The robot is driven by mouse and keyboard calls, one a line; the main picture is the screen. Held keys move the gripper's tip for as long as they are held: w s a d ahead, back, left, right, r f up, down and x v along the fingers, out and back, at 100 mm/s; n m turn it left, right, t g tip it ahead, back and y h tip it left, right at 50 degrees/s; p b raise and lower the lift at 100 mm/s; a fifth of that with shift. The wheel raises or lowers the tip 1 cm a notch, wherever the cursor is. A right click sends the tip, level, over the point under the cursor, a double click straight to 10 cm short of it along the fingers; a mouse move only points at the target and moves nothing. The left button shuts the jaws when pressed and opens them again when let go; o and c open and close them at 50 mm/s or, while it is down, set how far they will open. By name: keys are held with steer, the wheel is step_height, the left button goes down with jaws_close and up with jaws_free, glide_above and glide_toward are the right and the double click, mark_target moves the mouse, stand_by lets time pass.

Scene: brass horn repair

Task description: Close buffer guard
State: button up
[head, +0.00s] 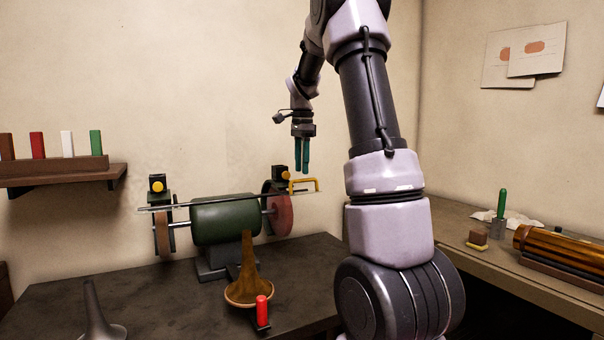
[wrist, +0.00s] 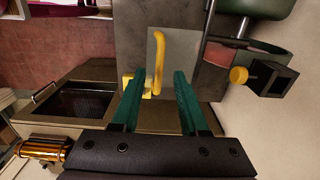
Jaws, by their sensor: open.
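The bench buffer (head: 225,220) has a green motor with a wheel at each end. Its guard (head: 220,203) is a thin plate seen almost edge-on, lying roughly level across the top of the buffer. A yellow handle (head: 304,181) stands at the guard's right end. My gripper (head: 302,168) is open and empty, with teal fingers pointing down just above the handle. In the wrist view the handle (wrist: 160,55) shows ahead of and between the open fingertips (wrist: 159,73), over a pale panel. I cannot tell whether a finger touches the handle.
A brass horn bell (head: 249,285) and a red-handled item (head: 263,312) stand in front of the buffer. A grey cone (head: 95,312) is at front left. A wall shelf (head: 65,176) is at left; a side bench (head: 460,245) at right holds brass tubes (head: 560,245).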

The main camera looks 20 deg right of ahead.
steer(key=shift+f, duration=1.3)
jaws_close()
stand_by(0.5)
